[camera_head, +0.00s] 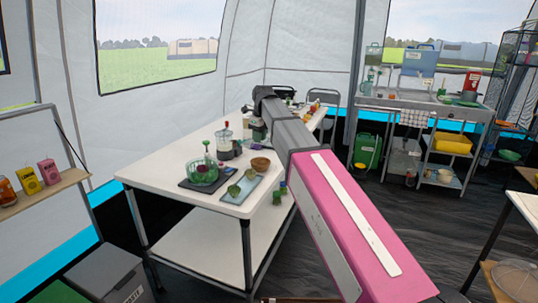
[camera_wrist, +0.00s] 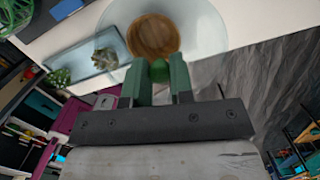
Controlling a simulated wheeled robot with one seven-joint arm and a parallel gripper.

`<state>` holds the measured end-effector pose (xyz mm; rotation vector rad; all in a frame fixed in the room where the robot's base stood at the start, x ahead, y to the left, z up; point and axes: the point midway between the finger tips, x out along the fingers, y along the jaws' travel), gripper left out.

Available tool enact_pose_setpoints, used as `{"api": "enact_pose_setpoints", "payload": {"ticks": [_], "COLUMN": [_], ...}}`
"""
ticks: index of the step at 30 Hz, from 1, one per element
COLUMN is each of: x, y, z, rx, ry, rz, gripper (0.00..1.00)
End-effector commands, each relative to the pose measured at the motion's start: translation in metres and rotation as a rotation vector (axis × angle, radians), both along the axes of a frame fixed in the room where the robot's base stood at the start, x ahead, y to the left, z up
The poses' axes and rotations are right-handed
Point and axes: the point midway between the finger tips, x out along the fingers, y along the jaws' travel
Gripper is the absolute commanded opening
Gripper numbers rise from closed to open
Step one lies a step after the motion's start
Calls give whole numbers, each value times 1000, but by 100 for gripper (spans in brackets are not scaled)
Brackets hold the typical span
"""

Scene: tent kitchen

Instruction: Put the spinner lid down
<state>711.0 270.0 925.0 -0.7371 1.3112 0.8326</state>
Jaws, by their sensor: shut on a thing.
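My gripper (camera_wrist: 158,72) is shut on the green knob (camera_wrist: 158,70) of the clear round spinner lid (camera_wrist: 207,32). In the wrist view the see-through lid overlaps a brown wooden bowl (camera_wrist: 153,36) and the table edge; I cannot tell its height above the table. In the head view my gripper (camera_head: 258,132) hangs over the white table, behind the wooden bowl (camera_head: 261,163); the lid is hard to make out there. The green spinner bowl (camera_head: 202,176) stands on a dark board at the table's left.
A clear-topped container (camera_head: 223,143) stands behind. Bare tabletop shows at the front left.

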Motion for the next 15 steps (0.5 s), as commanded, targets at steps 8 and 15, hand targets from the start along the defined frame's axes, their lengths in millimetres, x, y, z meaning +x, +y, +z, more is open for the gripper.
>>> {"api": "enact_pose_setpoints", "payload": {"ticks": [8,15], "x": [45,90], "y": [-14,-29], "z": [-26,-55], "rx": [-1,-1], "ry": [2,2], "rz": [-1,1], "gripper": [0,0]}}
